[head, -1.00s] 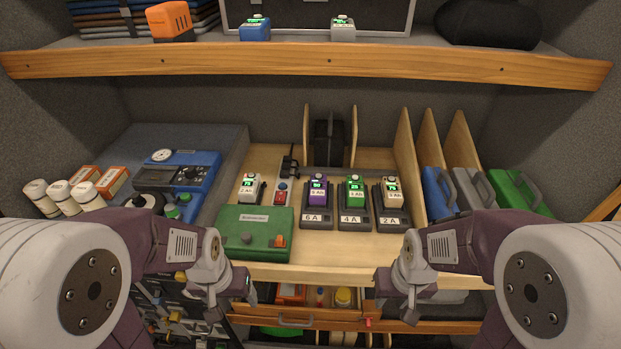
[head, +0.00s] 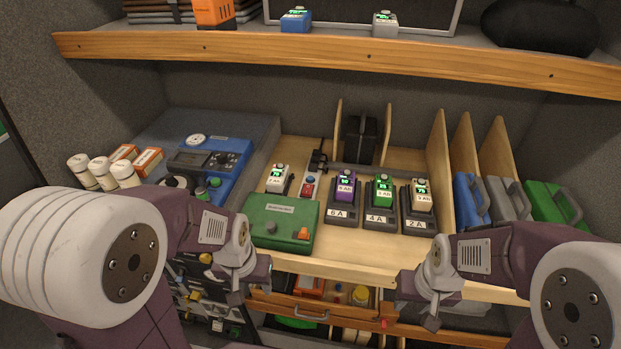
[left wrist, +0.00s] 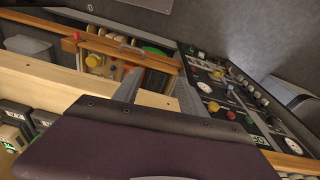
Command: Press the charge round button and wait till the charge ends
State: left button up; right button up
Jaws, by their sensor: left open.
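A row of chargers stands on the wooden shelf in the head view, labelled 6 A (head: 343,215), 4 A (head: 381,220) and 2 A (head: 418,223). They hold a purple battery (head: 344,186), a green battery (head: 383,190) and a white battery (head: 422,194) with lit green displays. A power strip with a red button (head: 308,190) lies left of them. I cannot tell which button is the charge round button. My left gripper (head: 247,290) is open and empty, below the shelf's front edge; its spread fingers show in the left wrist view (left wrist: 159,75). My right gripper (head: 430,308) is near that edge, its jaws unclear.
A green box (head: 282,222) stands front left on the shelf, with a small white battery (head: 278,178) behind it. A blue device (head: 212,166) and white bottles (head: 102,173) are further left. Wooden dividers (head: 438,150) stand right. An open drawer (head: 310,309) is below.

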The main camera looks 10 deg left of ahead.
pick_arm(q)
grip_shut()
dwell(1.4)
